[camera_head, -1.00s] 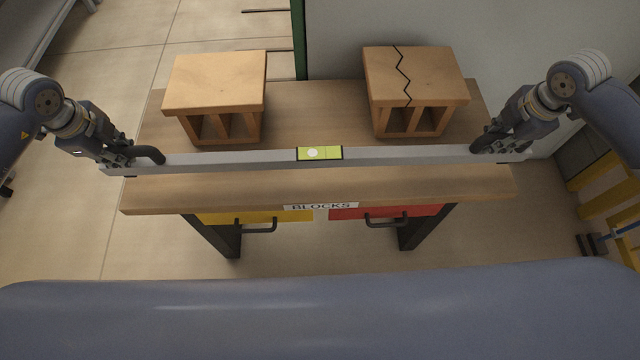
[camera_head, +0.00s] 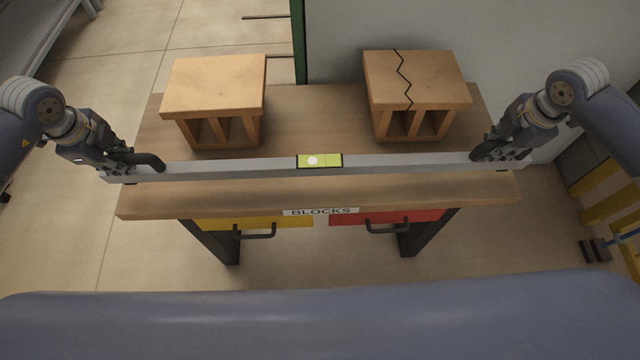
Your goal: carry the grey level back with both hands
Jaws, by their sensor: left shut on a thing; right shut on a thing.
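The grey level (camera_head: 230,167) is a long bar with a yellow-green vial window (camera_head: 320,161) at its middle. The level looks roughly horizontal. I cannot tell how far it is above the tabletop.
A yellow frame (camera_head: 610,205) stands right.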

